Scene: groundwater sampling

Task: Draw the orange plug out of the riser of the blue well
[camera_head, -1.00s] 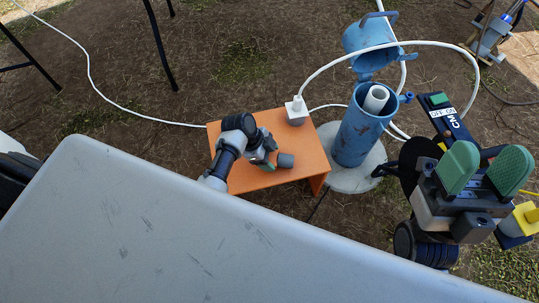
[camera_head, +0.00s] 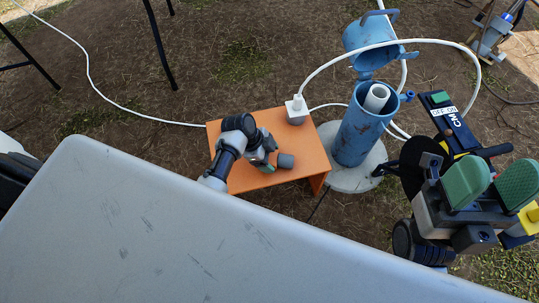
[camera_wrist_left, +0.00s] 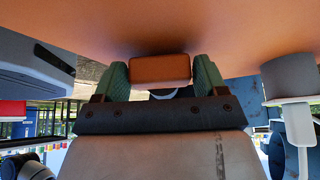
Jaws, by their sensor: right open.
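The blue well (camera_head: 357,137) stands on a pale round base with its lid (camera_head: 366,38) swung open. The white riser (camera_head: 376,97) shows inside it; no orange shows at its mouth. My left gripper (camera_head: 268,165) is low over the orange stool. In the left wrist view its green fingers (camera_wrist_left: 160,80) are closed against both sides of an orange block, which looks like the orange plug (camera_wrist_left: 160,69). A grey cylinder (camera_head: 286,160) sits at its fingertips, apparently the plug's body. My right gripper (camera_head: 490,190) is open and empty, right of the well.
A white connector (camera_head: 297,108) with a grey base stands on the orange stool (camera_head: 240,183); its white cable arches over the well. A dark device with a green button (camera_head: 439,98) lies right of the well.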

